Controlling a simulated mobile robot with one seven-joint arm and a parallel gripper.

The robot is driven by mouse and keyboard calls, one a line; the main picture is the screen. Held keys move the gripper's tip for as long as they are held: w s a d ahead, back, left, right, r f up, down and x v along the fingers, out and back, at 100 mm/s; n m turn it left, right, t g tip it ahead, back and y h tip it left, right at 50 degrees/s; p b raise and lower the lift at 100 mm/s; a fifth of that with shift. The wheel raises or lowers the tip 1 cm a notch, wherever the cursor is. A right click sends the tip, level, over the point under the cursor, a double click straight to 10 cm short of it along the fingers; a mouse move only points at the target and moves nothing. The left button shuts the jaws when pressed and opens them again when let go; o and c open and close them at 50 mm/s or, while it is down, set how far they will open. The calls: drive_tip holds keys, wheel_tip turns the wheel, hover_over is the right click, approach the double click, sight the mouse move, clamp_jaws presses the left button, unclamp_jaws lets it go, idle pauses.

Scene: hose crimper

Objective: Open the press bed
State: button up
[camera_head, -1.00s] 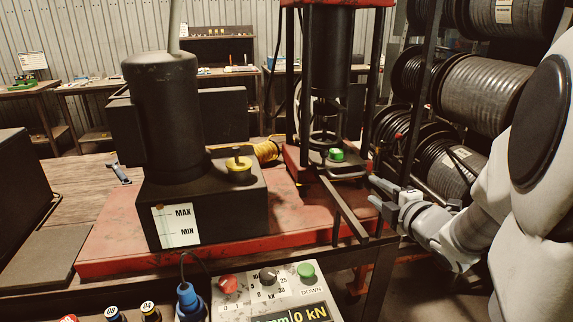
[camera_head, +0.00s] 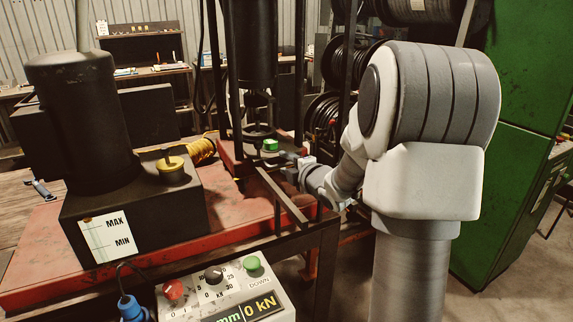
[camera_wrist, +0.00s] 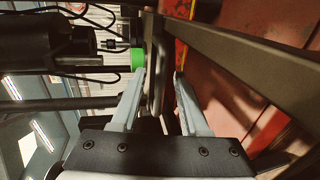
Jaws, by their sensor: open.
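The press (camera_head: 252,60) stands behind the red base, with its dark column above a low press bed (camera_head: 262,137). A green knob (camera_head: 270,145) sits at the front of the bed. It also shows in the wrist view (camera_wrist: 137,58), just by the tip of my left finger. My gripper (camera_head: 288,158) is at the right front of the bed, close to the knob. In the wrist view my gripper (camera_wrist: 160,75) is open, with a dark narrow bar (camera_wrist: 154,60) showing between the fingertips. I cannot tell whether the fingers touch it.
Dark metal rails (camera_head: 283,197) run forward from the press. A pump with a black tank (camera_head: 135,215) stands on the red base (camera_head: 30,275) at left. The control box (camera_head: 235,290) is in front. Hose reels (camera_head: 345,65) and a green cabinet (camera_head: 515,140) stand at right.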

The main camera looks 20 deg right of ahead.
drive_tip(key=shift+c, duration=0.3)
clamp_jaws()
idle(1.1)
